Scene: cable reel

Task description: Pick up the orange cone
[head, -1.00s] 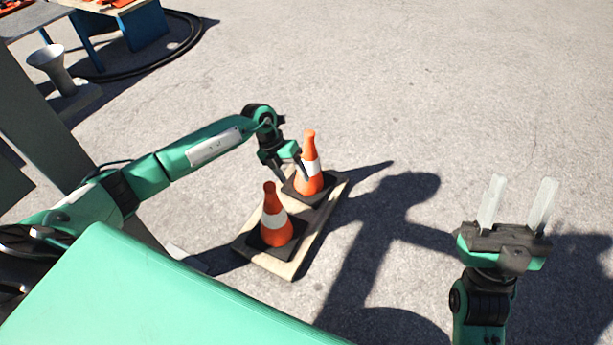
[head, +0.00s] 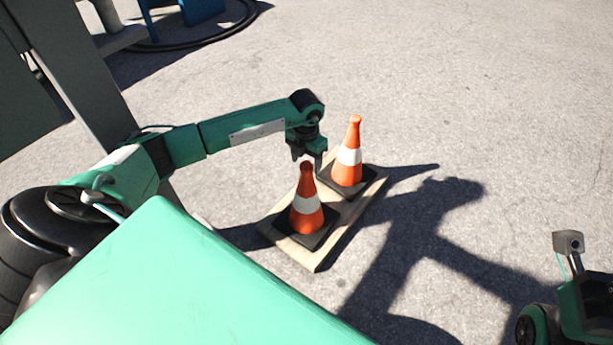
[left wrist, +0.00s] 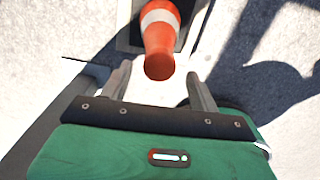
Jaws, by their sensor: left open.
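Two orange cones with white bands and black square bases stand upright on a pale board. The nearer cone (head: 306,216) is to the left, and the farther cone (head: 347,172) is to the right. My left gripper (head: 309,157) is open and empty, pointing down just above and behind the nearer cone's tip. In the left wrist view an orange cone (left wrist: 159,48) has its rounded tip near the gap between the open fingers (left wrist: 158,88), apart from both. Part of my right gripper (head: 582,290) shows at the lower right edge; its fingers cannot be made out.
The pale board (head: 297,253) lies on open grey pavement. My green body covers the lower left. A grey post (head: 75,80) stands at the left, with a blue stand (head: 203,10) and a black hose (head: 222,35) behind. The pavement right of the cones is clear.

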